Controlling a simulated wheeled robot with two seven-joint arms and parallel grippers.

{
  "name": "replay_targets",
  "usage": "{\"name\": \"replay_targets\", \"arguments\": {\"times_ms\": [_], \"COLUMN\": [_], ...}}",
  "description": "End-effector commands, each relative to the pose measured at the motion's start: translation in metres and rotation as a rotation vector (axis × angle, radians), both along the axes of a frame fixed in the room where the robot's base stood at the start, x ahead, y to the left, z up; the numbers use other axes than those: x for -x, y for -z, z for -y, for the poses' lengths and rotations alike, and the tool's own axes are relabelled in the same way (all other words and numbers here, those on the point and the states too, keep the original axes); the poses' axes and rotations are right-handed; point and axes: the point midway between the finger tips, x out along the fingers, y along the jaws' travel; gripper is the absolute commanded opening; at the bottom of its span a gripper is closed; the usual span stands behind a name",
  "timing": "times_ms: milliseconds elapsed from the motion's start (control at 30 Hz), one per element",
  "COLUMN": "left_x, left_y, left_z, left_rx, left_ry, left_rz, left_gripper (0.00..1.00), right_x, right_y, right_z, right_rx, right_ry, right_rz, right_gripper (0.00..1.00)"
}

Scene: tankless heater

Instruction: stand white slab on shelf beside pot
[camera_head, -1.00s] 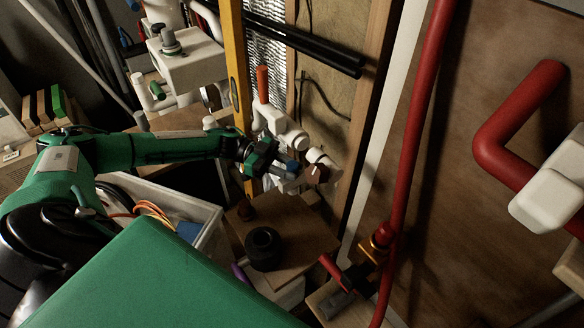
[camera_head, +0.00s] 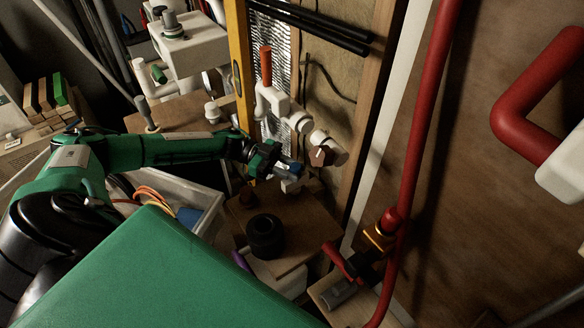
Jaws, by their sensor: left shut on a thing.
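The dark round pot (camera_head: 265,236) stands on the wooden shelf (camera_head: 294,262) at the middle of the view. My left gripper (camera_head: 287,170) is just above the shelf's back part, up and right of the pot and apart from it. It is shut on a pale thing (camera_head: 291,186), likely the white slab, mostly hidden by the fingers. I cannot tell whether this thing touches the shelf. My right gripper is not in view.
White pipes with a red handle (camera_head: 266,66) and a brown knob (camera_head: 321,156) are close behind my left gripper. A crate with cables (camera_head: 150,192) lies left. The shelf's right part is bare.

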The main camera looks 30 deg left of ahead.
Motion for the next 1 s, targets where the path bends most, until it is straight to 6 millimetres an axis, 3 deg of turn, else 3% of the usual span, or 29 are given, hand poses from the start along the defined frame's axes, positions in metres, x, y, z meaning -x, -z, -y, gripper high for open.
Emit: {"name": "replay_targets", "arguments": {"times_ms": [1000], "left_x": [0.000], "left_y": [0.010], "left_z": [0.000], "left_rx": [0.000], "left_ry": [0.000], "left_rz": [0.001], "left_gripper": [0.00], "right_x": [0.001], "right_y": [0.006], "right_z": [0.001], "right_rx": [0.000], "right_ry": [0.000], "right_rz": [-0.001], "right_gripper": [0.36]}}
